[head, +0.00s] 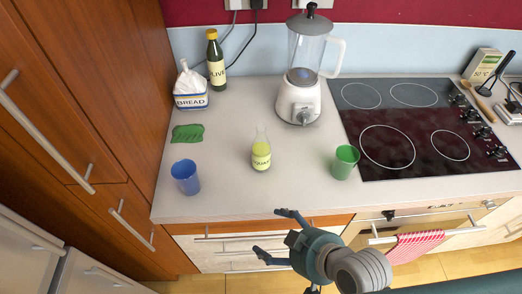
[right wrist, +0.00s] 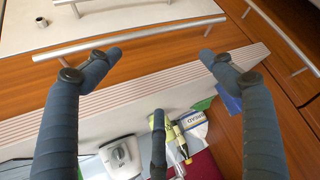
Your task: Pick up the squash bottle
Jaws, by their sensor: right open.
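The squash bottle (head: 261,152) stands upright on the counter, a small clear bottle with pale yellow liquid and a yellow label. In the right wrist view a yellow patch beyond the gripper, partly hidden by a gripper part, looks like it. My right gripper (head: 268,232) is open and empty in front of the counter's front edge, nearer to me than the bottle and well apart from it. Its two spread fingers also show in the right wrist view (right wrist: 161,55). My left gripper is not in view.
A blue cup (head: 186,177) stands left of the bottle and a green cup (head: 345,162) right. Behind are a blender (head: 301,95), a bread bag (head: 190,90) and an olive oil bottle (head: 216,62). A green cloth (head: 187,134) lies left. The counter (head: 235,200) before the bottle is clear.

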